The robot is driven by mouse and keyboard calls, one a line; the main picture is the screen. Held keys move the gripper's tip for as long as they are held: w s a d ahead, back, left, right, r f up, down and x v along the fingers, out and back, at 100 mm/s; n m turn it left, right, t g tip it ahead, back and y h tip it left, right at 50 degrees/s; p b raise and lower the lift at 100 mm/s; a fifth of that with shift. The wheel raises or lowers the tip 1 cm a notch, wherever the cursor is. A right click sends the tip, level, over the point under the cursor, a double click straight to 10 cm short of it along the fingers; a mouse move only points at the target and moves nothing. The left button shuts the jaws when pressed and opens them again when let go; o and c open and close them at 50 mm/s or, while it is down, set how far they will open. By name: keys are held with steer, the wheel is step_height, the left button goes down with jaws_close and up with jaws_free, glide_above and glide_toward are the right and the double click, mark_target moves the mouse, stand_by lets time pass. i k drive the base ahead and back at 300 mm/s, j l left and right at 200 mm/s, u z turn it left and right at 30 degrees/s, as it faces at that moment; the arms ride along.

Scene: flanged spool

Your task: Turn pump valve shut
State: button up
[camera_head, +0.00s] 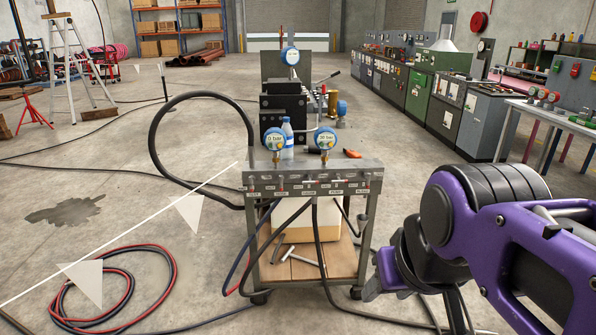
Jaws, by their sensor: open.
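A wheeled test cart (262,168) stands in the middle of the camera_head view. Its front panel (326,186) carries a row of small valves with red-marked handles over white labels. The labels are too small to read surely; the pump valve seems to be the one (338,181) right of centre. Its handle angle cannot be told. My gripper (385,285) is at the end of the purple arm, lower right of the panel, pointing down. It is open, holds nothing visible and is apart from the valves. Part of it is hidden behind my wrist.
Two blue gauges (274,139) (325,138), a bottle (287,139) and an orange-handled tool (352,153) are on the cart top. Black hoses (318,245) hang in front. A red-and-black hose coil (120,287) lies on the floor at left. A side table (560,118) stands at right.

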mark_target(338, 181)
steer(key=i+j, duration=0.25)
steer(key=i, duration=0.25)
steer(key=i+j, duration=0.3)
steer(key=i, duration=0.2)
steer(key=i+j+z, duration=0.1)
steer(key=i+j, duration=0.15)
steer(key=i, duration=0.25)
